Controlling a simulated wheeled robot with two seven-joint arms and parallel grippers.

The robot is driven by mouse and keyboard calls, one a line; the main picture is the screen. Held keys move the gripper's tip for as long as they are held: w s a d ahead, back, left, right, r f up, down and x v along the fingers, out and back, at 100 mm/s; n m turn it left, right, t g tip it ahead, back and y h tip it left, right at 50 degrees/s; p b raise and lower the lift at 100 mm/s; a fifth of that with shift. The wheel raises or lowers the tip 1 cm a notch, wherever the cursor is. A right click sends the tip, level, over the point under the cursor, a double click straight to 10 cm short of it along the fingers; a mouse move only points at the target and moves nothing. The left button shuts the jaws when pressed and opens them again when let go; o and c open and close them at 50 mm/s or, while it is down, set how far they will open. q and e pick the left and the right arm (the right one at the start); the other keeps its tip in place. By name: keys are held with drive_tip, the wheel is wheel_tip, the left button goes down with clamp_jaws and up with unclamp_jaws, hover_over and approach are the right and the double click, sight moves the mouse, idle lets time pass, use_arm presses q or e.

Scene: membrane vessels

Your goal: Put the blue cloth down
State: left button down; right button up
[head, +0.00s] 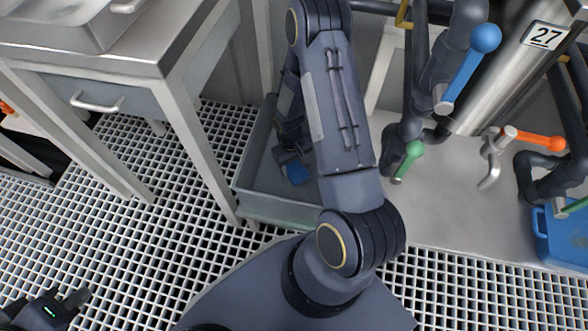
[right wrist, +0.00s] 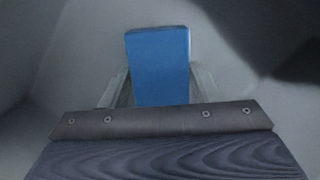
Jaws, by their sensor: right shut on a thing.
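The blue cloth (head: 297,173) is a small folded block in the head view, low inside a grey open bin (head: 283,212). In the right wrist view the blue cloth (right wrist: 158,66) stands between the two fingers of my right gripper (right wrist: 160,88), which is shut on it. In the head view my right gripper (head: 291,156) reaches down into the bin, partly hidden by my arm. I cannot tell whether the cloth touches the bin floor. My left gripper (head: 45,307) is at the bottom left corner over the grating, away from the cloth, partly cut off.
A steel table (head: 150,55) with a drawer stands left of the bin. On the right are pipes with blue (head: 470,68), green (head: 405,160) and orange (head: 535,139) handled valves, a steel vessel marked 27, and a blue container (head: 560,235). White floor grating (head: 90,215) is clear at left.

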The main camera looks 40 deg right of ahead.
drive_tip(key=shift+f, duration=0.7)
drive_tip(key=shift+f, duration=0.2)
drive_tip(key=o, duration=1)
drive_tip(key=shift+r, duration=0.1)
drive_tip(key=shift+r, duration=0.35)
drive_tip(key=r+p, duration=0.1)
drive_tip(key=r, duration=0.2)
drive_tip(key=w+r+p, duration=0.1)
drive_tip(key=r+p, duration=0.1)
drive_tip(key=r, duration=0.2)
drive_tip(key=r+p, duration=0.2)
drive_tip(key=r, duration=0.2)
drive_tip(key=shift+w+r, duration=0.2)
drive_tip(key=shift+w, duration=0.2)
drive_tip(key=shift+r, duration=0.1)
